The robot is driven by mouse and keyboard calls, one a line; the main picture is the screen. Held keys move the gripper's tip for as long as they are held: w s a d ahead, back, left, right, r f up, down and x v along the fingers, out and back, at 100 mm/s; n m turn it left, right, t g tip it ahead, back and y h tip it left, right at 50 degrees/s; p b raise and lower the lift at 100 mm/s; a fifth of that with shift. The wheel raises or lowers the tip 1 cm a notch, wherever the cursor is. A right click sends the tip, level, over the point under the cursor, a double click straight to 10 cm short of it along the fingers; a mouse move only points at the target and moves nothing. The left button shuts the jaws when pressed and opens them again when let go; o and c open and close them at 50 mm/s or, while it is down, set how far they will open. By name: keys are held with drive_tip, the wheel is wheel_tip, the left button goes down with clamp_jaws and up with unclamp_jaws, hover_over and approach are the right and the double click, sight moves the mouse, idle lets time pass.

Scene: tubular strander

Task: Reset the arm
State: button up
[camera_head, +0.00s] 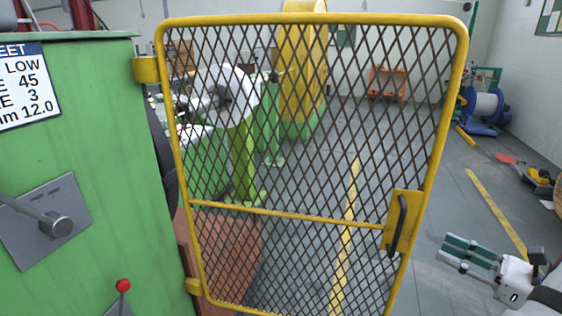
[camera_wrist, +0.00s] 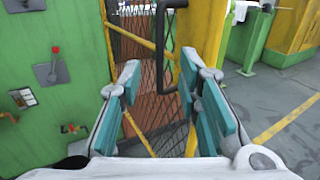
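My gripper (camera_head: 470,256) is at the lower right of the head view, right of the yellow mesh gate (camera_head: 262,211) and apart from it. In the wrist view my gripper (camera_wrist: 167,95) has its two teal-padded fingers spread wide with nothing between them. The gate's black handle (camera_head: 398,224) sits on a yellow plate at its right edge. In the wrist view the handle (camera_wrist: 161,50) shows beyond the fingertips. Most of my arm is outside the head view.
A green cabinet (camera_head: 90,130) with a lever (camera_head: 55,222) and a red-knobbed stick (camera_head: 123,286) stands at the left. Green and yellow machinery (camera_head: 303,75) is behind the mesh. A cable spool (camera_head: 484,105) stands at the far right. Grey floor (camera_head: 450,205) is open right of the gate.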

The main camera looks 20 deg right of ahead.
drive_tip(key=w+a+r+n+g+y, duration=0.25)
drive_tip(key=a+n+g, duration=0.45)
drive_tip(key=a, duration=0.4)
drive_tip(key=w+a+r+n+g+y, duration=0.1)
drive_tip(key=a+r+n+g, duration=0.3)
drive_tip(key=a+n+g, duration=0.5)
drive_tip(key=s+a+r+n+t+h, duration=0.2)
drive_tip(key=a+r+n+h, duration=0.1)
drive_tip(key=a+n+h, duration=0.2)
drive_tip(key=s+a+r+n+t+h, duration=0.2)
drive_tip(key=a+n+h, duration=0.3)
drive_tip(key=n, duration=0.5)
drive_tip(key=shift+s+a+r+t+h, duration=0.15)
drive_tip(key=shift+s+r+t+h, duration=0.25)
drive_tip(key=shift+r, duration=0.3)
